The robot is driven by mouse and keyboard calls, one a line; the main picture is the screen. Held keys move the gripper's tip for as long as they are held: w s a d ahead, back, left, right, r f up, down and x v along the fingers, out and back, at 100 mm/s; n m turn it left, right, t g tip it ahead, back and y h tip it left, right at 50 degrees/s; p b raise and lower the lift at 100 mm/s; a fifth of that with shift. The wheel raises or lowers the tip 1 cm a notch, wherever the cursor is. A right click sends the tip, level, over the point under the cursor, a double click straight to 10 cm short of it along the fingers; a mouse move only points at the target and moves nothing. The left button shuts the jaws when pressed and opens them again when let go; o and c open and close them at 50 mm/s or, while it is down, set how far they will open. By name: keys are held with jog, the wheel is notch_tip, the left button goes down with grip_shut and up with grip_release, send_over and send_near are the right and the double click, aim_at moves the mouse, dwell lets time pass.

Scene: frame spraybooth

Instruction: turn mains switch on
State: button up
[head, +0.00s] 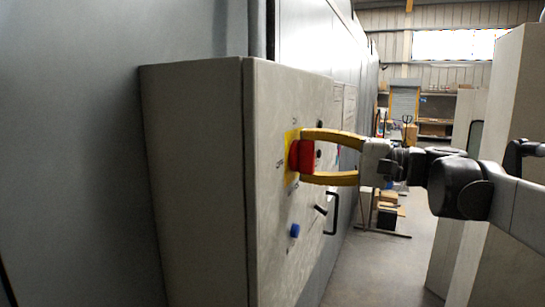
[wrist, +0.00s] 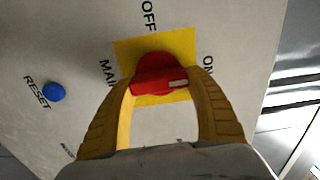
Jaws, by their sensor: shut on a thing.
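The red mains switch (head: 301,156) sits on a yellow plate (head: 291,142) on the front of a grey control box (head: 262,220). In the wrist view the switch (wrist: 155,68) carries a white mark on its right part. The OFF label (wrist: 148,16) is above it, the ON label (wrist: 208,65) is to its right, and part of the MAINS label (wrist: 108,73) is to its left. My gripper (wrist: 162,80) is shut on the red switch, with one yellow finger on each side. The fingers hide part of the plate and labels.
A blue reset button (head: 295,230) sits lower on the box; it also shows in the wrist view (wrist: 54,92). A dark handle (head: 332,212) sticks out at the box's right. Pale panels (head: 505,130) stand behind my arm. Grey floor is open between.

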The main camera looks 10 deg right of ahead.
dwell(0.4)
jog(key=o, duration=1.2)
jog(key=shift+c, duration=0.2)
jog(key=v, duration=1.2)
